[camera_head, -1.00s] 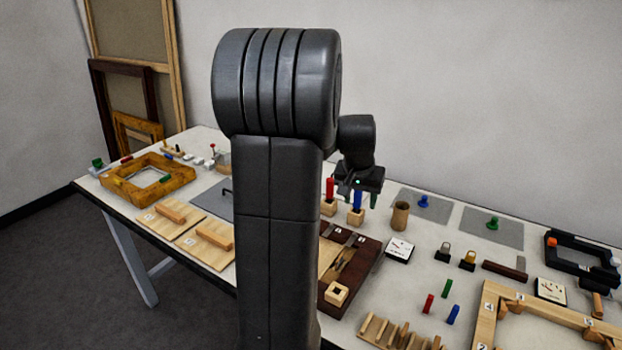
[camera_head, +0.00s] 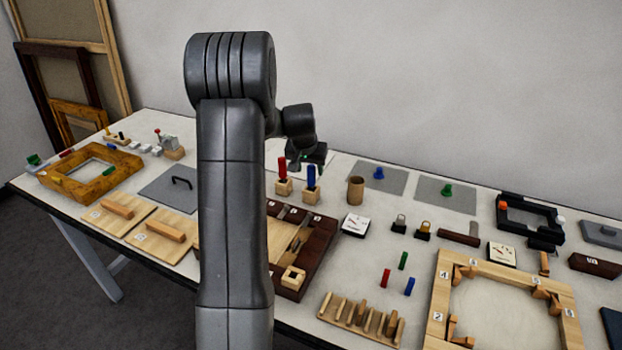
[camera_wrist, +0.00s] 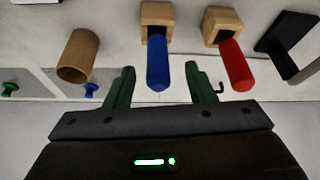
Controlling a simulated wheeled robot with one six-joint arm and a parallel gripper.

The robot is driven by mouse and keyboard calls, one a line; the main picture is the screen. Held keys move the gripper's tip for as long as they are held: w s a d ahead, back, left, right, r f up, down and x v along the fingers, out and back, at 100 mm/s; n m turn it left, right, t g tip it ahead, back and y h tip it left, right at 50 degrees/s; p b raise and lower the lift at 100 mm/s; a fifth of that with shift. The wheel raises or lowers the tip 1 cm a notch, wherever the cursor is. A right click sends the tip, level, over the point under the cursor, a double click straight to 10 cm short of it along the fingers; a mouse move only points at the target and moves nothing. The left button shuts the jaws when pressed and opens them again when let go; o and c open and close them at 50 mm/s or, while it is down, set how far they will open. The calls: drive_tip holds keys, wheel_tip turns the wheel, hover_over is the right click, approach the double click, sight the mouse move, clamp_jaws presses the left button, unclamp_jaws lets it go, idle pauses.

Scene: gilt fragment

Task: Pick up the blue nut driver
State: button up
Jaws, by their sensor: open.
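The blue nut driver (camera_head: 311,177) stands upright in a small wooden block (camera_head: 310,195) on the table. In the wrist view, which looks upside down, its blue handle (camera_wrist: 158,62) points towards my gripper (camera_wrist: 160,76). My gripper is open, with a green finger to each side of the handle in the picture; I cannot tell if the handle is truly between them. In the head view my gripper (camera_head: 307,163) is just behind or above the handle. A red-handled driver (camera_head: 283,165) stands in its own block (camera_head: 284,187) close beside it.
A brown cup (camera_head: 355,189) stands to the right of the drivers. Grey mats with a blue knob (camera_head: 378,173) and a green knob (camera_head: 446,191) lie beyond it. A dark wooden tray (camera_head: 318,246) lies in front. My arm hides part of the table.

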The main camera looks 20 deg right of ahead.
sight(312, 175)
drive_tip(key=shift+p+x, duration=0.85)
drive_tip(key=shift+x, duration=1.65)
drive_tip(key=shift+d, duration=0.15)
clamp_jaws()
